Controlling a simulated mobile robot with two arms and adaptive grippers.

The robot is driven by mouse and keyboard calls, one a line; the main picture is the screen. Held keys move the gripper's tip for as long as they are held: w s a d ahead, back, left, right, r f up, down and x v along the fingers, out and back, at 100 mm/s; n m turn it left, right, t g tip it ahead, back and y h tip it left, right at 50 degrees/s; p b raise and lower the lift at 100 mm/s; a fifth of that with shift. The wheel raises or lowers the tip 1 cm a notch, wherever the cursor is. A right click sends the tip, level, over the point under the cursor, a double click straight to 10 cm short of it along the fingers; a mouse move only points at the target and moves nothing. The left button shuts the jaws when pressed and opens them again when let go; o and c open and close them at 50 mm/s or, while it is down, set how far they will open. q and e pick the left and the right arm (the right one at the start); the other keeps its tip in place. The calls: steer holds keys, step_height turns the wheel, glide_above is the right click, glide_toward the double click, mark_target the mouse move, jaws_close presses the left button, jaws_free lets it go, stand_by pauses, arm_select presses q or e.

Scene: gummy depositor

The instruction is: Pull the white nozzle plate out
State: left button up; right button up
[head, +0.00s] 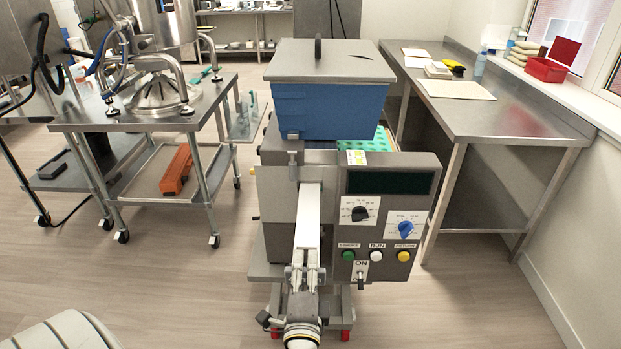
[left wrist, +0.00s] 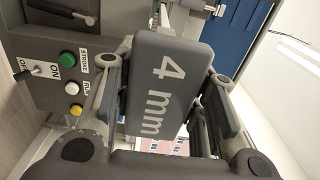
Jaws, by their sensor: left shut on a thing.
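The white nozzle plate (head: 308,215) shows in the head view as a long pale strip that runs from the front of the depositor (head: 270,190) toward me. My left gripper (head: 305,274) is shut on its near end. In the left wrist view the end of the plate (left wrist: 160,85), marked "4 mm" and grey in this light, sits between the two fingers. The far end of the plate is hidden at the machine, so I cannot tell how deep it sits. My right gripper is not in view.
The control panel (head: 389,222) with knobs, buttons and a switch is close to the right of the plate. The blue hopper (head: 331,108) stands above. A steel cart (head: 62,122) is at left and a steel bench (head: 500,118) at right. Floor (head: 180,285) is clear at front left.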

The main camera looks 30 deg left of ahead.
mark_target(305, 279)
arm_select(q)
steer(key=shift+v, duration=2)
steer(key=shift+s+b, duration=0.1)
steer(key=shift+b, duration=0.2)
steer(key=b+v, duration=0.1)
steer(key=v, duration=0.3)
steer(key=shift+s+d+r, duration=0.1)
steer(key=shift+s+d, duration=0.15)
steer(key=shift+s, duration=0.05)
